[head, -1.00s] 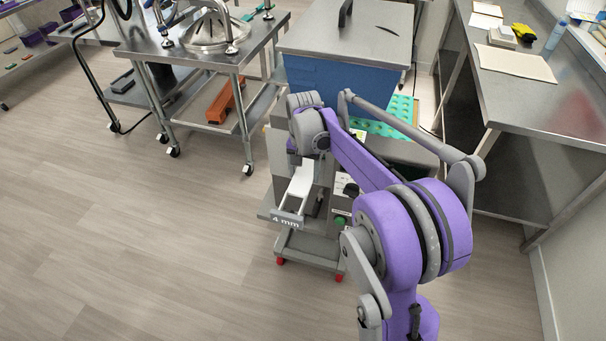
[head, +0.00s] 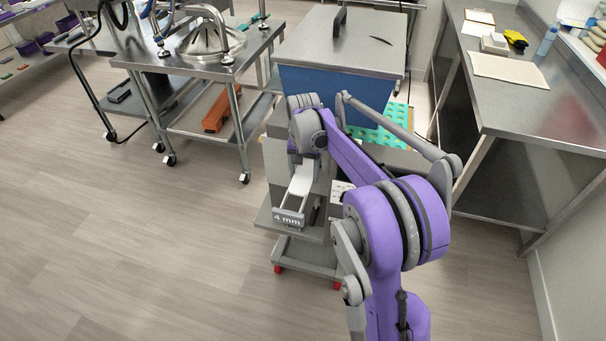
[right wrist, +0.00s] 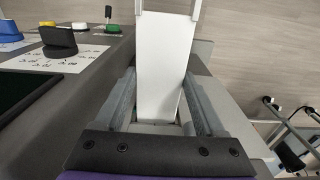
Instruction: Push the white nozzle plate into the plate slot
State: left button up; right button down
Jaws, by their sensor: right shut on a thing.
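The white nozzle plate (head: 301,181) is a long narrow strip at the depositor, with a front end marked "4 mm" (head: 288,218) that faces the open floor. My right gripper (head: 304,160) is at the plate's far part, reached from above by my purple arm. In the right wrist view, the plate (right wrist: 162,70) lies between the two grey fingers, and the right gripper (right wrist: 162,95) is shut on it. The plate slot is hidden by the arm, and I cannot tell how far in the plate sits. My left gripper is not in view.
The depositor's panel carries a black dial (right wrist: 58,42) and coloured buttons, close beside the fingers. A blue box with a metal lid (head: 335,95) stands behind. A wheeled steel cart (head: 205,105) is at left, a steel bench (head: 535,105) at right. The floor at left is clear.

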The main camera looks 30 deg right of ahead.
jog(key=shift+w+d, duration=0.75)
jog(key=shift+d, duration=0.2)
jog(key=shift+r, duration=0.1)
jog(key=shift+f, duration=0.25)
dwell(0.4)
dwell(0.7)
jog(key=shift+w+d+r, duration=0.1)
jog(key=shift+d, duration=0.05)
